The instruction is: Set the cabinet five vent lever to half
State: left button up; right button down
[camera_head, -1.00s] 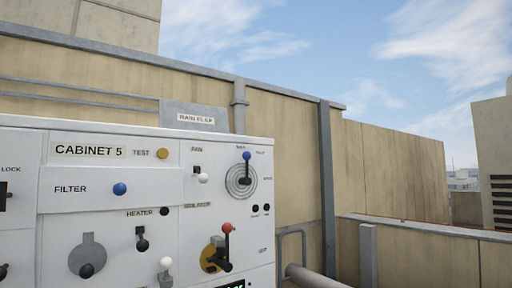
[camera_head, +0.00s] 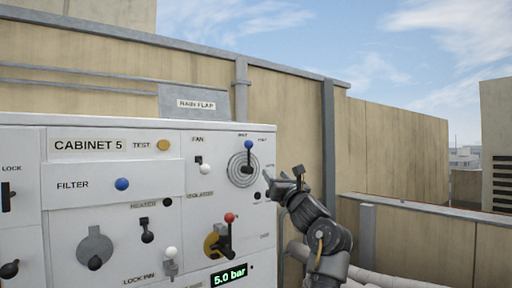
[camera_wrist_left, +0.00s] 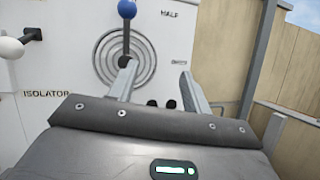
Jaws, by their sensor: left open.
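The vent lever has a blue ball knob (camera_head: 248,145) and points straight up from a round plate with concentric rings (camera_head: 242,169) on the cabinet's upper right. In the left wrist view the blue knob (camera_wrist_left: 127,9) is at the top edge, with the label HALF (camera_wrist_left: 170,14) up and right of the ring plate. My left gripper (camera_head: 283,176) is open and empty, to the right of and slightly below the lever, apart from it. Its two fingers (camera_wrist_left: 157,72) also show in the left wrist view, pointing toward the panel right of the lever's hub. My right gripper is out of view.
Cabinet 5 (camera_head: 90,146) carries other controls nearby: a red-knobbed isolator lever (camera_head: 229,218), a white fan knob (camera_head: 205,168), a blue filter knob (camera_head: 122,184). Pipes (camera_head: 375,279) run low at the right. Open air lies right of the cabinet.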

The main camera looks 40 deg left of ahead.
aim_at(251, 146)
pick_arm(q)
jog(key=s+r+n+g, duration=0.2)
jog(key=s+r+n, duration=0.3)
jog(key=r+n, duration=0.15)
jog(key=shift+m+y, duration=0.4)
jog(key=shift+m, duration=0.15)
jog(key=p+x, duration=0.2)
jog(key=x, duration=0.2)
jog(key=p+x, duration=0.3)
jog(key=x, duration=0.1)
jog(key=f+p+x, duration=0.1)
jog(key=p+x, duration=0.1)
jog(key=x, duration=0.2)
jog(key=shift+s+a, duration=0.25)
jog(key=shift+a, duration=0.05)
jog(key=shift+w+a, duration=0.15)
jog(key=shift+w, duration=0.05)
jog(key=shift+s+d+r, duration=0.15)
jog(key=shift+d, duration=0.1)
jog(key=shift+c, duration=0.4)
jog(key=shift+a, duration=0.1)
jog(key=c, duration=0.5)
grip_shut()
